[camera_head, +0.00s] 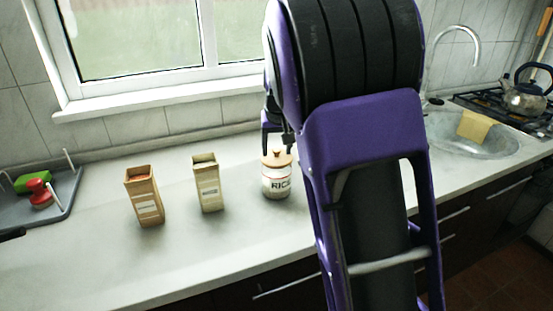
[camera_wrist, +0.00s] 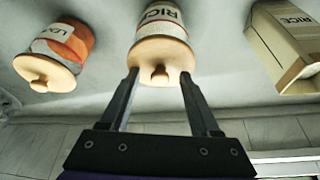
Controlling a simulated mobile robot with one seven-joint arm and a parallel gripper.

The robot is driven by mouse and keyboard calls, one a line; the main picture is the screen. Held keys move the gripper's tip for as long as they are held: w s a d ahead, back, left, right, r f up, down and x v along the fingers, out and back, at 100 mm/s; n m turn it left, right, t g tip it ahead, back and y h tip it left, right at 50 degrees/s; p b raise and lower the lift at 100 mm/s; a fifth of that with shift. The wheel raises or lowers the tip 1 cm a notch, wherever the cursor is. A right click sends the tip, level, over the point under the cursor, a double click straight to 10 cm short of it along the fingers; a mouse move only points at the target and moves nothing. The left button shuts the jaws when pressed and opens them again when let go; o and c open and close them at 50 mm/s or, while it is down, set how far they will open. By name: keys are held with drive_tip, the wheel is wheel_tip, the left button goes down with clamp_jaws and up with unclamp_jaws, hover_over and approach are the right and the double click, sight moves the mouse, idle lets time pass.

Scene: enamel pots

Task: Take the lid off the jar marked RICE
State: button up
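The RICE jar (camera_head: 276,186) is a pale pot standing upright on the counter, and it also shows in the wrist view (camera_wrist: 162,14). Its wooden lid (camera_head: 277,159) with a round knob sits on the jar; the lid faces the wrist camera (camera_wrist: 150,55). My gripper (camera_wrist: 160,74) is open, with one finger on each side of the knob in the picture. Nothing is held. In the head view my gripper (camera_head: 277,146) is just above the lid, partly hidden by my arm. I cannot tell whether the fingers touch the lid.
A second lidded jar, orange and marked "LEN" (camera_wrist: 70,42), stands beside it. A cream carton marked RICE (camera_head: 208,184) and a brown carton (camera_head: 146,196) stand left. A grey tray (camera_head: 68,190) is far left; sink (camera_head: 480,142) right. The front counter is clear.

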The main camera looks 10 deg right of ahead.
clamp_jaws()
